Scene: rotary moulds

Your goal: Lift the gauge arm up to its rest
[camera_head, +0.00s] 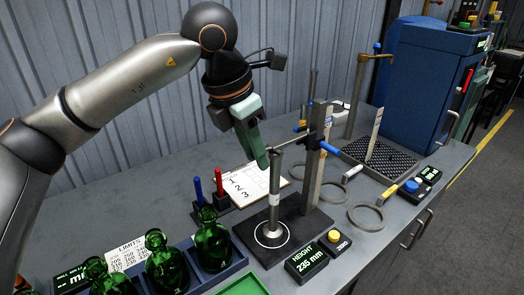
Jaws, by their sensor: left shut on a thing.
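The height gauge stands on a dark base plate (310,222) with an upright column (318,165). Its thin gauge arm (292,142) reaches left from the column, just above the top of a grey metal cylinder (274,195). The cylinder stands upright in a white ring on the plate. A blue handle (329,148) sticks out right of the column. My left gripper (263,160), with green fingers, comes down from above and is shut at the arm's outer end. The fingers hide the exact grip. My right gripper is out of view.
The height display (307,260) reads 235 mm, beside a yellow zero button (334,236). Green bottles (211,240) stand in a blue rack at front left. Red and blue markers (219,183) stand behind. Metal rings (366,217) and a dark grid tray (384,160) lie right.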

